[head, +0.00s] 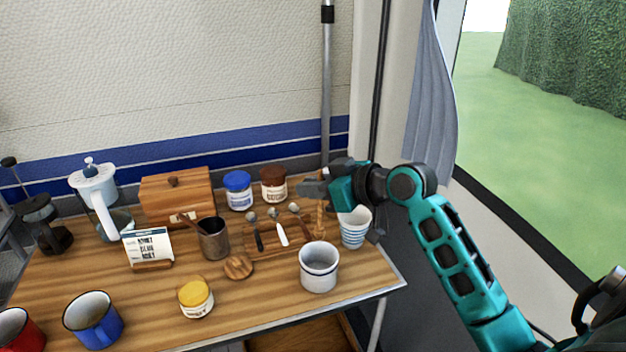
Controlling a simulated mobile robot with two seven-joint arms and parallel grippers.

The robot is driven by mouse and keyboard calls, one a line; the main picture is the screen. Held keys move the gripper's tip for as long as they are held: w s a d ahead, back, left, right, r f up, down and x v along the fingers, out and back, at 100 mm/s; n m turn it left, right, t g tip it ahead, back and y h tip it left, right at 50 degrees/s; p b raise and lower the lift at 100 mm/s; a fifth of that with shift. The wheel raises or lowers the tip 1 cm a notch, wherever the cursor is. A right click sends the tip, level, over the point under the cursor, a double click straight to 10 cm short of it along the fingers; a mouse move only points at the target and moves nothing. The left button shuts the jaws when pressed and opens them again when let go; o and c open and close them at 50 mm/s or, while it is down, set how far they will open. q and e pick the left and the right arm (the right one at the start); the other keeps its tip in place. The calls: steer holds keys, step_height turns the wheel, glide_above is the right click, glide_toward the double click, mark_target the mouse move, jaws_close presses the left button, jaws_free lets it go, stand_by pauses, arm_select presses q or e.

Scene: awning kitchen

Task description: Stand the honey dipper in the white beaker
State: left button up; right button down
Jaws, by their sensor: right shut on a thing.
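The honey dipper (320,222) is a slim wooden stick, held roughly upright with its lower end near the back of the table's right part. My right gripper (313,190) is shut on its upper end, which the fingers hide. The white beaker (318,270) has a dark rim and stands upright in front of the dipper, nearer the table's front edge. The dipper appears behind the beaker and outside it. I cannot tell whether its lower end touches the board or table. My left gripper is not in view.
A striped cup (353,230) stands just right of the dipper. A wooden board with spoons (280,234) lies to its left.

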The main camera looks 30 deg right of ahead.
mark_target(321, 225)
step_height(321, 225, down, 9)
steer(key=b, duration=0.6)
steer(key=shift+f, duration=0.15)
stand_by(0.4)
steer(key=c, duration=1.1)
jaws_free()
steer(key=shift+o, duration=0.2)
